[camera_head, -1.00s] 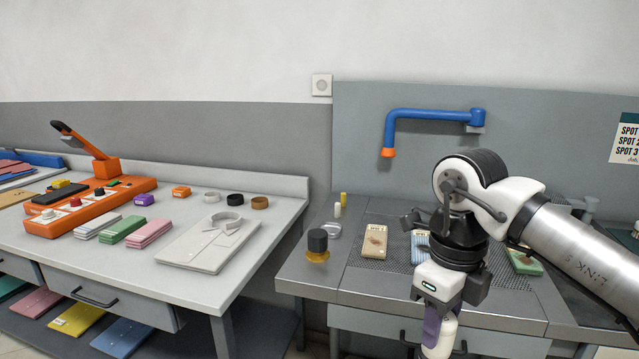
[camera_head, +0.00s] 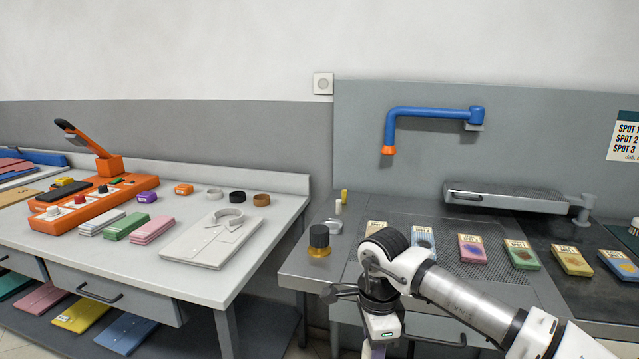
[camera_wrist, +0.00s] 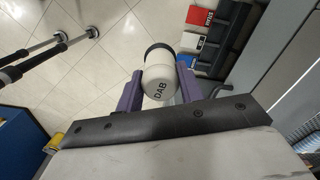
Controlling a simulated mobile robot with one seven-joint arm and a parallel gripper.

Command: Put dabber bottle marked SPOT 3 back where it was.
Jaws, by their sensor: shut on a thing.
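My gripper (camera_wrist: 158,88) is shut on a white dabber bottle (camera_wrist: 160,84) with a dark cap, held between its two purple fingers in the wrist view. The letters DAB show on the bottle; I cannot read a SPOT number. In the head view my gripper (camera_head: 378,350) is low at the front of the grey spotting table (camera_head: 298,276), cut off by the bottom edge, and the bottle is not visible there. The wrist view shows tiled floor beneath the bottle. A wall sign (camera_head: 627,137) lists SPOT 1, SPOT 2 and SPOT 3.
Several coloured cloth packets, including a pink one (camera_head: 472,248), lie along the table. A white worktable (camera_head: 150,270) is at left.

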